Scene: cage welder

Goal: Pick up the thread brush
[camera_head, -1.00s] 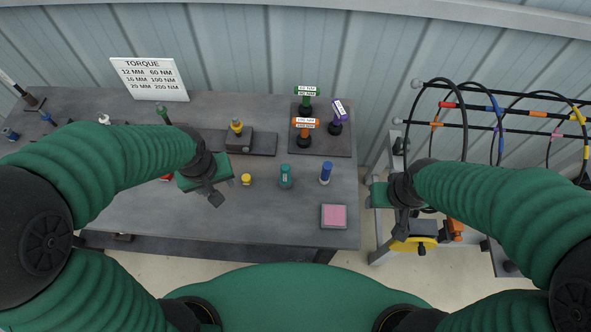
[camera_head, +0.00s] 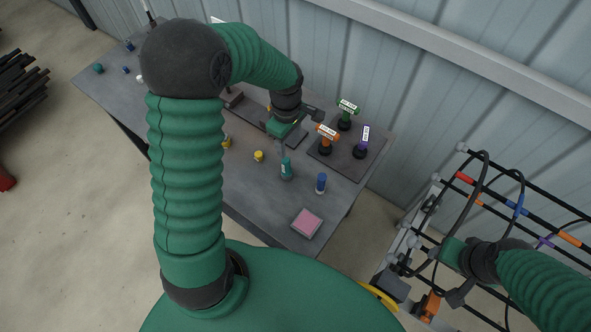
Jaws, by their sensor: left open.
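I cannot tell for certain which item is the thread brush. Small upright candidates on the grey table (camera_head: 262,192) are a teal cylinder (camera_head: 286,168), a blue cylinder with a pale base (camera_head: 321,183) and a short yellow piece (camera_head: 258,156). My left gripper (camera_head: 298,130) is open over the back of the table, above the dark tool strip and behind the teal cylinder. It hides part of the strip and the yellow-topped tool there. My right gripper (camera_head: 452,272) is by the wire rack at the right, away from the table; its jaws are unclear.
Green (camera_head: 347,112), orange (camera_head: 326,138) and purple (camera_head: 364,140) labelled tools stand on a dark plate at the table's right. A pink pad (camera_head: 307,223) lies near the front right corner. The rack (camera_head: 478,202) with looped cables stands right of the table.

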